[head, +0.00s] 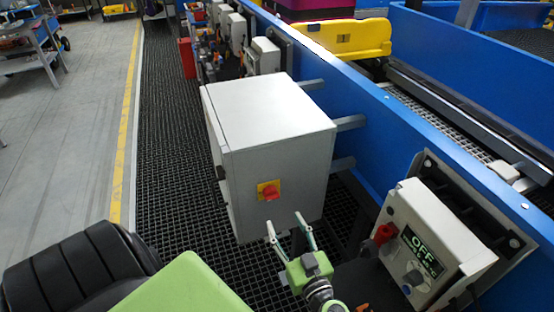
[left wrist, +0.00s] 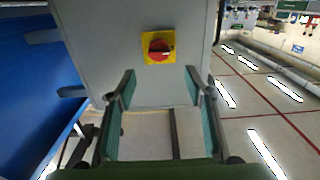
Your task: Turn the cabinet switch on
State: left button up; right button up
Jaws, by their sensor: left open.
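The cabinet (head: 270,120) is a light grey box beside the blue conveyor wall. Its switch (head: 268,190) is a red rotary knob on a yellow square plate, on the face toward me. The switch also shows in the left wrist view (left wrist: 158,47), at the top middle, with a small pale mark at the knob's right side. My left gripper (head: 286,222) is open and empty, just in front of that face, a little below and right of the switch. In the left wrist view, the two fingers (left wrist: 160,82) stand apart, with the switch beyond their tips. My right gripper is not in view.
A control box (head: 435,240) with a red knob and an "OFF" label is on the blue wall (head: 370,120), right of my left gripper. Black grating (head: 165,150) runs along the cabinet's left. Open grey floor lies beyond the yellow line (head: 125,140).

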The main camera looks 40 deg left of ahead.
aim_at(272, 195)
pick_arm(q)
jog(key=x, duration=1.1)
jog(key=shift+w+p, duration=0.2)
jog(key=shift+p, duration=0.2)
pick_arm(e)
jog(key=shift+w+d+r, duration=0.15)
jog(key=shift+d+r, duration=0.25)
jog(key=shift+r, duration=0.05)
pick_arm(q)
jog(key=c, duration=1.1)
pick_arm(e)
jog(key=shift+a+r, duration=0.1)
